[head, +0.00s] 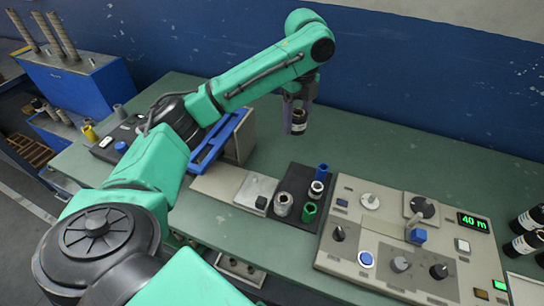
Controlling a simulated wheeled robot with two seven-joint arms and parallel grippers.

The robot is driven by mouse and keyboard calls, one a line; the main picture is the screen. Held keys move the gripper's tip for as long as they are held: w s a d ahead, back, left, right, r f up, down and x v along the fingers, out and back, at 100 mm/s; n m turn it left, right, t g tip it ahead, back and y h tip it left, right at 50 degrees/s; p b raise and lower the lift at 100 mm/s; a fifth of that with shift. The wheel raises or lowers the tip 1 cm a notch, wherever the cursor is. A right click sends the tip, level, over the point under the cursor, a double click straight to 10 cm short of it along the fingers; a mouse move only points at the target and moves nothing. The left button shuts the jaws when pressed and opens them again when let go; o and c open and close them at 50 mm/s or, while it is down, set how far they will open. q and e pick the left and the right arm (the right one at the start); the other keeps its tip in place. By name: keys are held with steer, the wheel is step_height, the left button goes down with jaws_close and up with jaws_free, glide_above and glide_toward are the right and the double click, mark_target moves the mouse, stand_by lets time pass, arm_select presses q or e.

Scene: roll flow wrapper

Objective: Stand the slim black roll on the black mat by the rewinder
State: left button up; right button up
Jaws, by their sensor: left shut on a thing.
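My left gripper (299,104) is shut on a small black roll (298,126) with a pale band. It holds the roll roughly upright in the air, above the far part of the green table. The black mat (295,183) lies nearer to me, just left of the grey control panel (340,228) with the green "40 m" display. On the mat stand a blue roll (322,171), a green roll (309,212), a silver roll (283,205) and a dark roll with a pale top (316,189). My right gripper is out of view.
Several black bottle-like rolls with white labels (527,220) stand at the right edge. A blue frame (218,141) and a grey box are left of the mat. A blue wall rises behind the table (370,150). The table between wall and panel is clear.

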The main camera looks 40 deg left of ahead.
arm_select(q)
step_height(320, 180, down, 6)
steer(key=d+f+b, duration=0.1)
steer(key=d, duration=0.1)
glide_above(295, 178)
step_height(295, 178, down, 5)
step_height(295, 178, down, 8)
steer(key=shift+r+p, duration=0.25)
steer(key=shift+p, duration=0.2)
steer(key=shift+a+f, duration=0.15)
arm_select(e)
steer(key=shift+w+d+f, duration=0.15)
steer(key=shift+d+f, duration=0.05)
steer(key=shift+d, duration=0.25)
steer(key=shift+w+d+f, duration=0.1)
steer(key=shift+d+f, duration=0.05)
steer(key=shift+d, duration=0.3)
arm_select(q)
steer(key=shift+f, duration=0.1)
steer(key=o, duration=1.3)
steer(key=shift+o, duration=0.4)
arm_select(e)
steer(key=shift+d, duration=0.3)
